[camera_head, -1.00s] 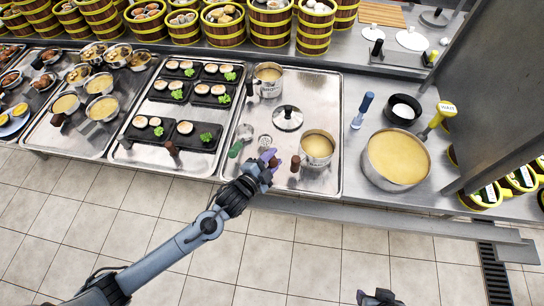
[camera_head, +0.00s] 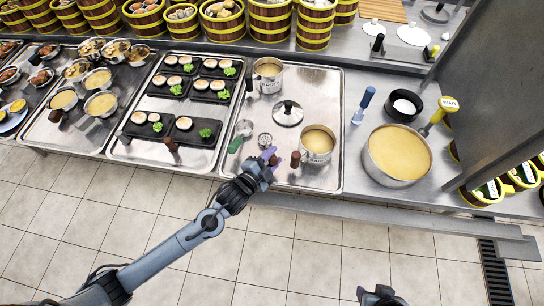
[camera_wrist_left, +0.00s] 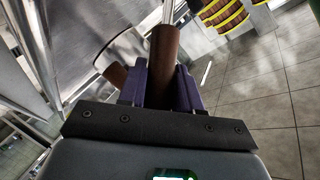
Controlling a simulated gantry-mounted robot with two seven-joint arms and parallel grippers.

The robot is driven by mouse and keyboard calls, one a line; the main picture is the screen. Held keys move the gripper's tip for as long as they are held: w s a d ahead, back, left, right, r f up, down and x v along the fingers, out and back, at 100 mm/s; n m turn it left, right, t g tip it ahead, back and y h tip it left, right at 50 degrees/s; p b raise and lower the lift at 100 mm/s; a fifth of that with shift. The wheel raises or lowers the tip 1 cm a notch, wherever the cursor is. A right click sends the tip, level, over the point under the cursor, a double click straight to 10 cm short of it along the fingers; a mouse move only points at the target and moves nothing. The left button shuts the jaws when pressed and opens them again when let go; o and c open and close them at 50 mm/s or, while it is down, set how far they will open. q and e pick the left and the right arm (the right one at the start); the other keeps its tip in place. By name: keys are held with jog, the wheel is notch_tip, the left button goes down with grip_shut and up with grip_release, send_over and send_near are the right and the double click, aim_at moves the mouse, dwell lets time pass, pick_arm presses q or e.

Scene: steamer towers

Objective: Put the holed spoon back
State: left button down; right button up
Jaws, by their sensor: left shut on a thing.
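The holed spoon (camera_head: 265,140) shows its round perforated head on the steel tray, left of a small soup pot (camera_head: 317,142). My left gripper (camera_head: 268,160) is at the tray's front edge, its purple fingers shut on the spoon's brown handle. In the left wrist view that brown handle (camera_wrist_left: 163,62) stands up between the two purple fingers. I cannot tell whether the spoon's head still touches the tray. My right gripper (camera_head: 380,296) shows only partly at the bottom edge, and its fingers are unclear.
A large soup pot (camera_head: 397,156) with a yellow-handled ladle (camera_head: 446,104) stands right. The floor in front is clear.

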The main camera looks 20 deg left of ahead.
pick_arm(q)
jog(key=shift+f, duration=0.3)
jog(key=c, duration=0.7)
grip_release()
jog(key=shift+f, duration=0.1)
jog(key=p+v, duration=0.1)
jog(key=v, duration=1)
jog(key=shift+w, duration=0.1)
